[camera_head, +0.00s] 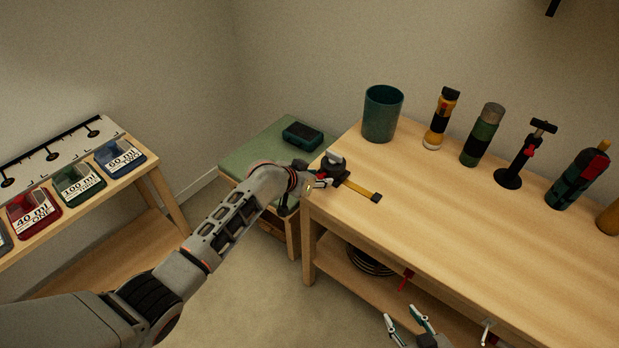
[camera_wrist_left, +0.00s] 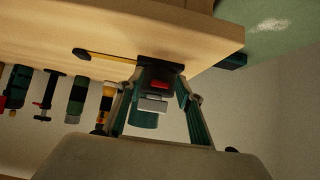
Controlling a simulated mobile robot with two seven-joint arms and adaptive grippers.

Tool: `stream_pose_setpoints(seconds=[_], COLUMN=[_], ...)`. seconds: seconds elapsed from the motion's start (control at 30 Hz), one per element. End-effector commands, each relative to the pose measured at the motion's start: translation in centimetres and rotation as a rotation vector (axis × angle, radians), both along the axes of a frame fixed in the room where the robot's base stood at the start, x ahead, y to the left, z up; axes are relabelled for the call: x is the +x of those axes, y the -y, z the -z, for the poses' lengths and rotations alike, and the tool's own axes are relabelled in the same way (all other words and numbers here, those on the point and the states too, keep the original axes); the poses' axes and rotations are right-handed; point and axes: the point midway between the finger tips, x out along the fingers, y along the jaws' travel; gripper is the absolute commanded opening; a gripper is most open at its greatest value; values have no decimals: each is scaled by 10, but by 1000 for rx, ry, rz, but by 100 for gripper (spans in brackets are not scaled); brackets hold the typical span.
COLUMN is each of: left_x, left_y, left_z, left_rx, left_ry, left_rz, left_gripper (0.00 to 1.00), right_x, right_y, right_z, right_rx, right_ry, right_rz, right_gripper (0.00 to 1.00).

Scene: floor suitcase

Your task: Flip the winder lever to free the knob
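The winder (camera_head: 331,172) is a small dark device at the left front corner of the wooden bench top, with a grey knob-like part (camera_head: 335,158) on top. A yellow strip (camera_head: 358,188) with a black end lies out from it to the right. In the left wrist view the winder's dark body (camera_wrist_left: 151,73) has a small red piece (camera_wrist_left: 160,85), perhaps the lever. My left gripper (camera_head: 322,183) is at the winder, its fingers (camera_wrist_left: 160,80) apart on either side; contact is unclear. My right gripper (camera_head: 408,318) is open and empty, low before the bench.
A teal cup (camera_head: 382,115), a yellow flashlight (camera_head: 440,119), a green flashlight (camera_head: 482,136) and a black stand (camera_head: 524,156) line the bench's back. A green stool (camera_head: 262,155) holds a dark box (camera_head: 303,136). Labelled bins stand left. The bench's front middle (camera_head: 450,220) is clear.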

Motion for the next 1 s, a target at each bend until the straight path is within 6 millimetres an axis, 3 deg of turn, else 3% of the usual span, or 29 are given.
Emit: stream_pose_setpoints(seconds=[0.7, 1.0], left_x=[-64, -73], left_y=[-47, -54], left_z=[-63, -72], left_rx=[1, 2], left_ry=[0, -1], left_rz=[-1, -1], left_gripper=[36, 36], right_x=[2, 2], right_y=[-1, -1], right_z=[-2, -2], right_rx=[2, 2], right_ry=[4, 5], right_rz=[0, 0], right_gripper=[40, 40])
